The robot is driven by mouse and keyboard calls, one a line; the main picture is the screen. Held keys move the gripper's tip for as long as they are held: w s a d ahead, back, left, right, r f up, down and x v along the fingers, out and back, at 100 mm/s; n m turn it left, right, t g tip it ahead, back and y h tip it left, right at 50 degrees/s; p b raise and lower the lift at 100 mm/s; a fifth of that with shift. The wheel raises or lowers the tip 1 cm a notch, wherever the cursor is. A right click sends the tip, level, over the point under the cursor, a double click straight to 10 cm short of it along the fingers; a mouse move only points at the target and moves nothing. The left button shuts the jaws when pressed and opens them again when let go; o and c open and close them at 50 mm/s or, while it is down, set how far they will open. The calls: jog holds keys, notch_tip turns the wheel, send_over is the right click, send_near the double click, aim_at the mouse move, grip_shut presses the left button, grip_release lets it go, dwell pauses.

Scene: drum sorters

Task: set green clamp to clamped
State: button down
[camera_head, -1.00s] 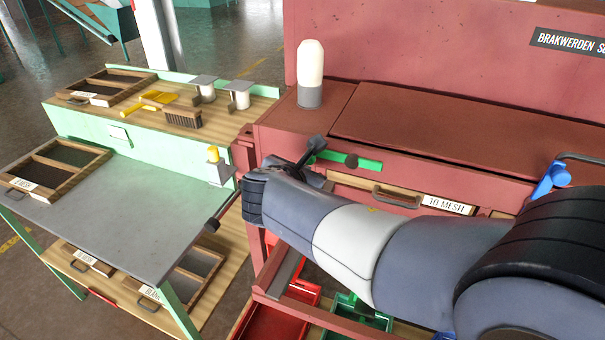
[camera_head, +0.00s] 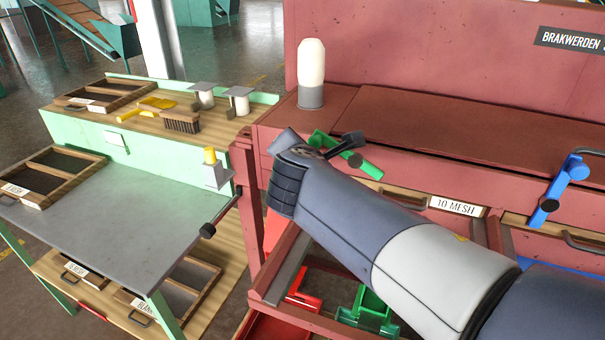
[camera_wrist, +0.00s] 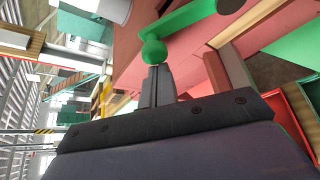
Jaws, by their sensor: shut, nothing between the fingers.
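The green clamp (camera_head: 369,170) is a bar on the front of the red machine, above the 10 MESH drawer. In the wrist view the clamp's green bar (camera_wrist: 190,17) ends in a round green knob (camera_wrist: 153,52). My gripper (camera_wrist: 157,70) is shut and empty, its fingertips right at the underside of the knob. Whether they touch it I cannot tell.
A blue clamp (camera_head: 546,207) is at the right on the machine front. The 10 MESH drawer (camera_head: 405,201) is below my target area's bar. A white-topped lamp (camera_head: 311,75) stands on the machine. A grey-topped bench (camera_head: 130,215) with trays is at the left.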

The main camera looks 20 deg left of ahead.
aim_at(319, 143)
jog(key=d+r+m+y+b, duration=0.1)
jog(key=m+b, duration=0.1)
jog(key=b, duration=0.1)
jog(key=shift+d+r+t, duration=0.15)
jog(key=shift+t, duration=0.15)
jog(key=m+b, duration=0.1)
jog(key=b, duration=0.1)
jog(key=d+r+y+b, duration=0.1)
jog(key=b, duration=0.1)
jog(key=shift+s+d+r+m+t+y, duration=0.1)
jog(key=shift+d+r+m+t+y, duration=0.1)
jog(key=shift+r+m+t+y, duration=0.15)
jog(key=shift+s+d+r+m+t+y+b, duration=0.1)
jog(key=shift+d+r+m+t+y+b, duration=0.25)
jog(key=shift+d+m+b, duration=1.1)
jog(key=shift+d+r+m+t+y+b, duration=0.15)
jog(key=shift+r+m+t+b, duration=0.4)
jog(key=shift+b, duration=1.9)
jog(key=shift+s+d+r+m+t+y+b, duration=0.1)
jog(key=shift+d+r+m+t+y+b, duration=0.2)
jog(key=shift+d+m+t+b, duration=1.1)
jog(key=shift+a+r+n+g+b, duration=0.1)
jog(key=shift+a+n+g+b, duration=0.4)
jog(key=shift+a+g, duration=0.25)
jog(key=shift+d, duration=0.1)
